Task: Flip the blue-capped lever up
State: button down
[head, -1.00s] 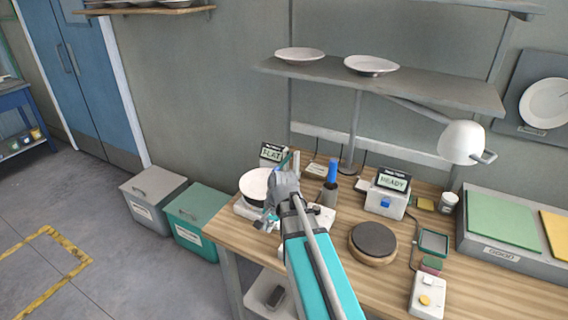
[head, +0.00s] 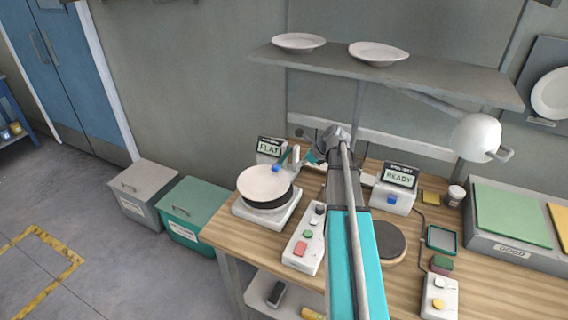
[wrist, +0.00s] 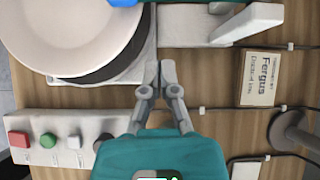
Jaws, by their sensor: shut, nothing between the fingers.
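The lever is a teal bar (head: 285,157) whose blue cap (head: 275,169) hangs low over the white plate (head: 262,184). It slopes down toward the plate from a white bracket (head: 294,157). In the wrist view the blue cap (wrist: 123,2) is cut by the top edge. My gripper (wrist: 158,65) is shut and empty, just beside the plate and below the bracket's base in that picture, apart from the blue cap. In the head view my gripper is small and partly hidden by my arm.
A control box (head: 303,251) with red, green and white buttons and a dark knob stands nearby. A "FLAT" display (head: 270,148) is behind the plate. A "READY" box (head: 399,190) and lamp (head: 476,138) stand right.

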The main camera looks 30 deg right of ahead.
aim_at(283, 158)
jog(key=shift+w+d+r, duration=0.1)
jog(key=shift+w+d, duration=0.1)
dwell(0.4)
jog(key=b+x, duration=0.8)
jog(key=x, duration=0.2)
jog(key=shift+w+a+r+p, duration=0.1)
jog(key=shift+w+r+p, duration=0.05)
jog(key=shift+r+p, duration=0.9)
jog(key=shift+w+a+r+p, duration=0.1)
jog(key=shift+w+r+p, duration=0.05)
jog(key=shift+r+p, duration=0.85)
jog(key=shift+a, duration=0.15)
